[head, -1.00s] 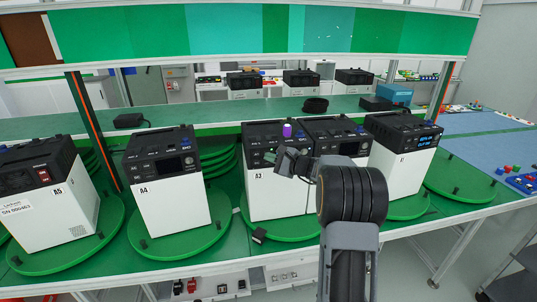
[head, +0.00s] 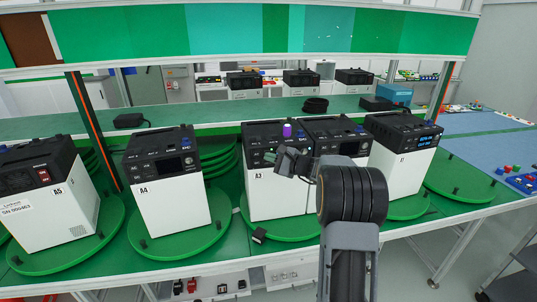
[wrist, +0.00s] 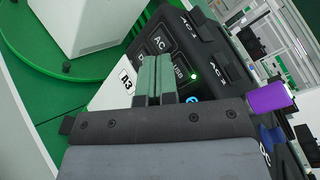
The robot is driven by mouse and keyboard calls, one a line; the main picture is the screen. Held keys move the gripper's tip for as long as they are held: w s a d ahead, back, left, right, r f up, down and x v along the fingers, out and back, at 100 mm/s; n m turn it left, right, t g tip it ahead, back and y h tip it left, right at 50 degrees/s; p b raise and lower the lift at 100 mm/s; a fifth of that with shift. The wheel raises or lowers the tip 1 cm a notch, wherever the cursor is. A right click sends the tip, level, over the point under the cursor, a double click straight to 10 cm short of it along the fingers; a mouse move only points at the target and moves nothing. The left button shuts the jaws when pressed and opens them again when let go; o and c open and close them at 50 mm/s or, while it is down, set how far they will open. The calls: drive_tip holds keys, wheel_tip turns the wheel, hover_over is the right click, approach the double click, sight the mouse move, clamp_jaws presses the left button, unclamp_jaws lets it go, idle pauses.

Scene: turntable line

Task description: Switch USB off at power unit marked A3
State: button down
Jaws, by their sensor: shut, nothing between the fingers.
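The power unit marked A3 (head: 278,190) is a white box with a black top, standing on a green turntable (head: 262,233). In the wrist view its A3 label (wrist: 127,80) shows beside the black control panel (wrist: 177,50). The panel carries AC and USB lettering, and a small green light (wrist: 194,76) glows next to the USB mark. My gripper (head: 282,155) is at the panel's front. Its green fingers (wrist: 153,78) are together and empty, with the tips over or close to the panel near the USB lettering. I cannot tell whether they touch. The fingers hide part of the panel.
A purple cylinder (head: 287,130) stands on top of A3, close to my gripper. Unit A4 (head: 168,185) and unit A5 (head: 40,195) stand to the left on turntables. Other units stand close on the right (head: 403,155). A shelf runs above the bench.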

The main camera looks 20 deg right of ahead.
drive_tip(key=shift+w, duration=0.2)
idle(0.7)
drive_tip(key=shift+w+d, duration=0.1)
drive_tip(key=shift+w, duration=0.15)
drive_tip(key=shift+w+b, duration=0.3)
idle(0.7)
drive_tip(key=shift+s, duration=0.15)
drive_tip(key=shift+s+b, duration=0.6)
drive_tip(key=shift+b, duration=0.05)
drive_tip(key=shift+s+a+b, duration=0.2)
drive_tip(key=shift+s+b, duration=0.3)
drive_tip(key=shift+s, duration=0.3)
drive_tip(key=shift+s+a+b, duration=0.2)
drive_tip(key=shift+s+b, duration=0.3)
drive_tip(key=shift+s, duration=0.35)
drive_tip(key=shift+s+a+b, duration=0.2)
drive_tip(key=shift+s+b, duration=0.3)
drive_tip(key=shift+s, duration=0.3)
